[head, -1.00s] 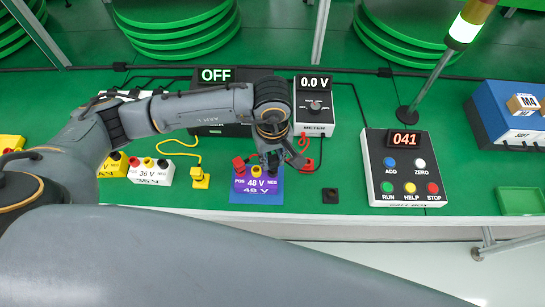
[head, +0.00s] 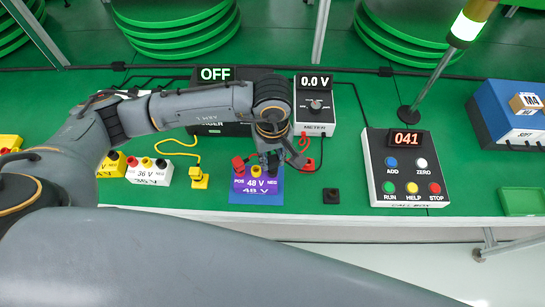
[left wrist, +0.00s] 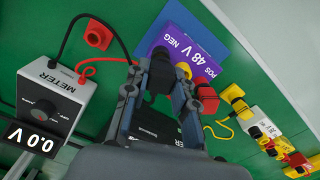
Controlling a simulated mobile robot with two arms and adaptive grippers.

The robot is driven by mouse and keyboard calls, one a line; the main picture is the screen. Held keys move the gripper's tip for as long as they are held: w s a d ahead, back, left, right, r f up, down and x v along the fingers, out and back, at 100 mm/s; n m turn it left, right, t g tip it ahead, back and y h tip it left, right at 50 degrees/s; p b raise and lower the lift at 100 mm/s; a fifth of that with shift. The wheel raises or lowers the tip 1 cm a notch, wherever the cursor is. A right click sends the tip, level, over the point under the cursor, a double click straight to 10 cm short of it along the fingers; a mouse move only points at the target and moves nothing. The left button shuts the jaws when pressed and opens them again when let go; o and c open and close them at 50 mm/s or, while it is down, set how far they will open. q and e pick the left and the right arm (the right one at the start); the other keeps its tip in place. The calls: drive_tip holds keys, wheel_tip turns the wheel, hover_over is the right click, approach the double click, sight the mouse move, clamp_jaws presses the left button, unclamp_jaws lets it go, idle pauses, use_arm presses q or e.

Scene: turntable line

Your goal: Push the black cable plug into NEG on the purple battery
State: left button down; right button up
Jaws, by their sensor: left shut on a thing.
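The purple battery (head: 257,197), marked 48 V with POS and NEG, sits near the table's front edge. It also shows in the left wrist view (left wrist: 197,48). My left gripper (head: 272,166) is over its NEG side, pointing down. In the left wrist view the gripper (left wrist: 164,66) is shut on the black plug (left wrist: 159,53), mostly hidden between the fingers, at the NEG end. I cannot tell how deep the plug sits. A red plug (head: 238,164) stands at POS. A black cable (left wrist: 108,28) arcs from the meter towards my gripper. My right gripper is out of view.
The meter (head: 314,110) reads 0.0 V behind the battery. A red holder (left wrist: 97,35) lies beside the cables. A black holder (head: 330,195) is right of the battery, a yellow plug (head: 199,178) left. The call box (head: 405,165) stands farther right.

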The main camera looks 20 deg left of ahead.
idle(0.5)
use_arm(q)
drive_tip(key=shift+b, duration=0.5)
drive_tip(key=shift+f+b, duration=0.85)
drive_tip(key=shift+b, duration=0.6)
idle(0.8)
drive_tip(key=shift+f+b, duration=0.1)
drive_tip(key=shift+b, duration=0.45)
idle(0.6)
idle(0.3)
drive_tip(key=c, duration=1)
unclamp_jaws()
